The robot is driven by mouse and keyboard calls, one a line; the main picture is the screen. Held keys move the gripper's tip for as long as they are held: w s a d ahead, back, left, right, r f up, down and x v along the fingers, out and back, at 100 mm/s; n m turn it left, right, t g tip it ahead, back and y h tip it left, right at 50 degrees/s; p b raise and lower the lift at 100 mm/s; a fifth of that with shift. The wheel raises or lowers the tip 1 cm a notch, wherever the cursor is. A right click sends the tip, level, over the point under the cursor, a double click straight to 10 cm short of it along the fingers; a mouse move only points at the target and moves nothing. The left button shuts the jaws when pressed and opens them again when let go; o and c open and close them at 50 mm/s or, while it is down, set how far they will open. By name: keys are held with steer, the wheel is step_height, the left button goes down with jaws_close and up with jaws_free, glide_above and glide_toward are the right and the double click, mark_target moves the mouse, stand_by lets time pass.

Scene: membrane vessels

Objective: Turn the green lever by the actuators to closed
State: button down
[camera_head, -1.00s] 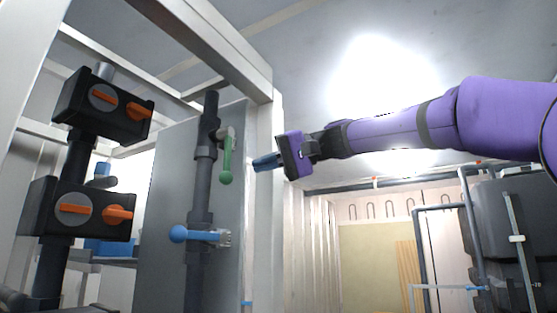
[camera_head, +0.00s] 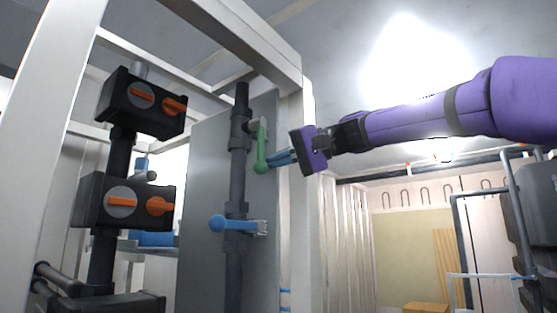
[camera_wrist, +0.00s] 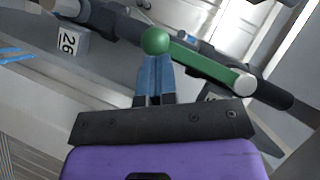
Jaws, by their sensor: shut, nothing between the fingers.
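The green lever (camera_head: 262,148) hangs down along the grey vertical pipe, with its ball end at the bottom. It also shows in the wrist view (camera_wrist: 205,60), where its round ball end lies right at my fingertips. My gripper (camera_head: 270,160) is shut, with its blue fingers together and nothing between them. In the wrist view, the fingers (camera_wrist: 155,62) reach to the ball and seem to touch it or nearly so; the exact contact is hard to tell. The two black actuators (camera_head: 140,106) with orange handles stand on a pipe to the left.
A blue lever (camera_head: 235,225) sticks out from the same grey pipe, below the green one. A pale frame post (camera_head: 306,210) stands just right of the pipe, close to my gripper. A grey panel (camera_head: 205,190) is behind the pipe. A tag marked 26 (camera_wrist: 67,43) shows in the wrist view.

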steer(key=shift+s+a, duration=0.1)
steer(key=shift+s, duration=0.1)
steer(key=s+a+r+m+t+y, duration=0.4)
steer(key=s+m+y, duration=0.4)
steer(key=m, duration=0.7)
steer(key=shift+a+r+m, duration=0.4)
steer(key=shift+a+r, duration=0.25)
steer(key=shift+a, duration=0.5)
steer(key=v, duration=1)
steer(key=shift+d, duration=0.4)
steer(key=shift+s+f, duration=0.15)
